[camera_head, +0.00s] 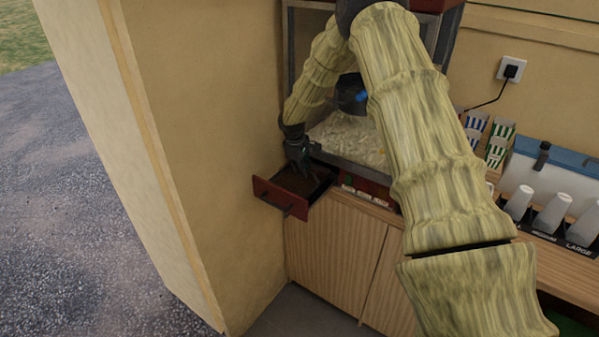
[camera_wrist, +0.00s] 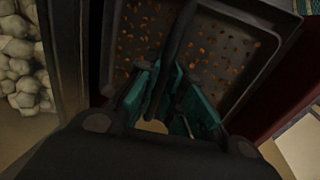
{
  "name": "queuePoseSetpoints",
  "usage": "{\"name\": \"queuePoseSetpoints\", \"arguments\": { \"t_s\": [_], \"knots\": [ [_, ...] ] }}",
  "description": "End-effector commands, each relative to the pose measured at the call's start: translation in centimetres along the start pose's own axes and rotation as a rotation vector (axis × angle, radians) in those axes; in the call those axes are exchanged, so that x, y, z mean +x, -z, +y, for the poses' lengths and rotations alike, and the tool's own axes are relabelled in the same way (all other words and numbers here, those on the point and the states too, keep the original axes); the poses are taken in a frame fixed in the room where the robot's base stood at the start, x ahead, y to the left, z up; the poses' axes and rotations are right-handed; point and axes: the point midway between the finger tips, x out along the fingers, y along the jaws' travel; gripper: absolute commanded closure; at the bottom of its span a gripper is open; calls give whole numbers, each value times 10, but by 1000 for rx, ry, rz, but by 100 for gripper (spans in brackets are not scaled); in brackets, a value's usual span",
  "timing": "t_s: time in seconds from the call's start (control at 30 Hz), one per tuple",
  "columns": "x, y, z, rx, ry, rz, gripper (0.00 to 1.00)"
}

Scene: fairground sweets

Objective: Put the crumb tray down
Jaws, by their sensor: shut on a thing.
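The crumb tray is a dark grey, shallow tray (camera_wrist: 284,30) with many orange-brown crumbs scattered on its floor in the wrist view. A dark bar (camera_wrist: 181,30) crosses over it. My gripper (camera_wrist: 174,78) has teal fingers shut on this bar. In the head view my gripper (camera_head: 301,166) is low over the open red-fronted drawer (camera_head: 279,198) at the machine's lower left. The tray shows there only as a dark area, partly hidden by my gripper. I cannot tell whether the tray touches the drawer's floor.
The popcorn machine's glass case holds popcorn (camera_head: 345,139) behind the drawer. A tan wall (camera_head: 205,130) stands close on the left. Wooden cabinet doors (camera_head: 330,245) are below. Striped boxes (camera_head: 497,146) and white cups (camera_head: 552,212) stand at right.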

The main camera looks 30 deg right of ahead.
Motion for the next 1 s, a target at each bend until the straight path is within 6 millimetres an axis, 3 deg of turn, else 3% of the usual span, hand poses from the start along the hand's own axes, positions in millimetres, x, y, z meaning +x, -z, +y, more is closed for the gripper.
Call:
{"name": "queuePoseSetpoints", "arguments": {
  "t_s": [0.03, 0.17, 0.67, 0.7, 0.8, 1.0],
  "knots": [
    [15, -1, -5, -1, 0, -3, 100],
    [24, -2, -6, 0, -1, -2, 100],
    [29, -1, -8, 0, -2, -2, 100],
    [29, -1, -8, 0, -2, -2, 84],
    [29, -1, -8, 0, -2, -2, 68],
    [29, -1, -8, 0, -2, -2, 68]
  ]
}}
